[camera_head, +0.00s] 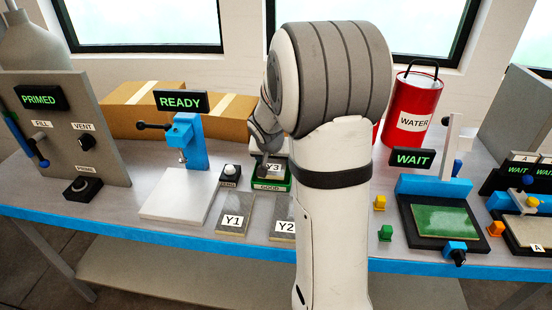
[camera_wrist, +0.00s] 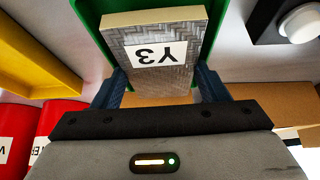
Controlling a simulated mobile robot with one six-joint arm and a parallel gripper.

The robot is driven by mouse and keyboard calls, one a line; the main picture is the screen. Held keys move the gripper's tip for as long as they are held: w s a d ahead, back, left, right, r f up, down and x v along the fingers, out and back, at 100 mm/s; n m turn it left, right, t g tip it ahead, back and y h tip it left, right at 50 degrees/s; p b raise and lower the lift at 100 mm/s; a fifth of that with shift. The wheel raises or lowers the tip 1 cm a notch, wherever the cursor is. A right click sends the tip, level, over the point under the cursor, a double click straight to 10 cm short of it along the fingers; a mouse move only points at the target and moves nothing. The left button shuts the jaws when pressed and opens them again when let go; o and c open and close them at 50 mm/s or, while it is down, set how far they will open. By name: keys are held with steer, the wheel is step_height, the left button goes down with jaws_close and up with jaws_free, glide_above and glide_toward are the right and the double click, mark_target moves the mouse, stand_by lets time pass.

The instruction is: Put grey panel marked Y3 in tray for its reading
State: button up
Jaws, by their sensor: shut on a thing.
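The grey woven panel marked Y3 (camera_wrist: 170,28) is between the two fingers of my gripper (camera_wrist: 162,82), which is shut on it. Its label reads upside down in the wrist view. The panel marked Y3 also shows in the head view (camera_head: 272,168), just left of my arm. It is at the green tray marked GOOD (camera_head: 268,188), whose green wall also shows around the panel in the wrist view (camera_wrist: 90,10). I cannot tell whether the panel touches the tray floor. The blue stand on the left carries a display reading READY (camera_head: 181,101).
Grey panels Y1 (camera_head: 233,222) and Y2 (camera_head: 284,229) lie in front of the green tray. A small button box (camera_head: 230,175) stands close to its left. A yellow tray (camera_wrist: 45,60) and red cans (camera_wrist: 50,118) show in the wrist view. A green plate (camera_head: 445,221) lies right of my arm.

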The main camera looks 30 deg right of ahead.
steer(key=shift+s+f+b, duration=0.1)
steer(key=shift+f+b, duration=0.25)
steer(key=shift+b, duration=0.2)
steer(key=shift+f+b, duration=0.25)
steer(key=shift+b, duration=0.1)
steer(key=o, duration=1.1)
steer(key=shift+r+p, duration=0.5)
steer(key=shift+p, duration=0.2)
steer(key=p+v, duration=0.1)
steer(key=v, duration=1.1)
steer(key=s+a+f+n+g+y, duration=0.1)
steer(key=s+a+n, duration=0.2)
steer(key=s+a, duration=0.3)
steer(key=s+a+f+n+g+y, duration=0.1)
steer(key=s+a, duration=0.5)
steer(key=s, duration=0.9)
steer(key=n+y, duration=0.1)
steer(key=n, duration=0.1)
steer(key=shift+f+n+g, duration=0.3)
steer(key=shift+f+n, duration=0.05)
steer(key=shift+n, duration=0.05)
